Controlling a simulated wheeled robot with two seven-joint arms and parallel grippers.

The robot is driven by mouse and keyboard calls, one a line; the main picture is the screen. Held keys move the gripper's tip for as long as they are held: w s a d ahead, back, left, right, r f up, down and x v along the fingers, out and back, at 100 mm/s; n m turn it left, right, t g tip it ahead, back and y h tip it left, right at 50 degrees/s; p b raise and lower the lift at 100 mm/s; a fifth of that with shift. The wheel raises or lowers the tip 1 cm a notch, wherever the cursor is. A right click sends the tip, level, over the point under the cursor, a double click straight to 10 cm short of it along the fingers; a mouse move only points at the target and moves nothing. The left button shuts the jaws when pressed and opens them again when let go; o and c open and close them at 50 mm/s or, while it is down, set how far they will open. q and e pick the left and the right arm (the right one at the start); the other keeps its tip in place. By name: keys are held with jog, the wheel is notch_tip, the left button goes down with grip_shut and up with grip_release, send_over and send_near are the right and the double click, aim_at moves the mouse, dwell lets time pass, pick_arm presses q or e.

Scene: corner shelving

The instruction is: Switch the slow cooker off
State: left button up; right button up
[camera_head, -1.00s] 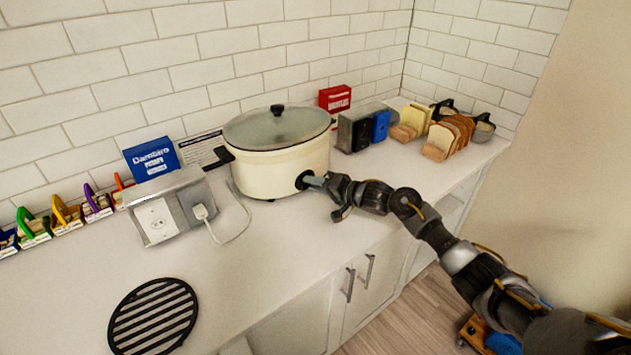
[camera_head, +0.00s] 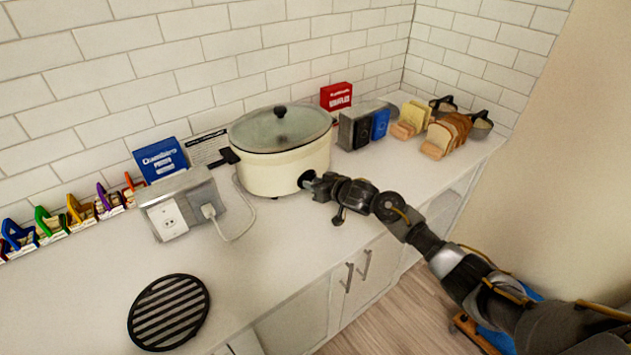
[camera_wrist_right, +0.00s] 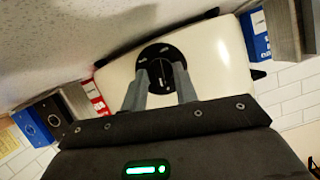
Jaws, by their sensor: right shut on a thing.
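The cream slow cooker (camera_head: 285,176) stands on the counter against the tiled wall with its glass lid (camera_head: 281,128) on. Its black control knob (camera_head: 306,179) is on the front, low down; the right wrist view shows the round dial (camera_wrist_right: 160,68) between my fingers. My right gripper (camera_head: 314,183) is shut on the knob, and it also shows in the right wrist view (camera_wrist_right: 160,84). The marks around the dial are too small to read. My left gripper is not in view.
A grey outlet box (camera_head: 180,203) with a plugged-in white cord stands left of the cooker. A black round trivet (camera_head: 169,312) lies at the front left. Bread slices (camera_head: 446,136) and a red box (camera_head: 336,96) are at the right and behind.

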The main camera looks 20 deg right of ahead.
jog(key=shift+a+n+h, duration=0.1)
jog(key=shift+n+h, duration=0.4)
jog(key=shift+n, duration=0.2)
jog(key=o, duration=1)
jog(key=b+v, duration=0.1)
jog(key=v, duration=1)
jog(key=shift+f, duration=0.15)
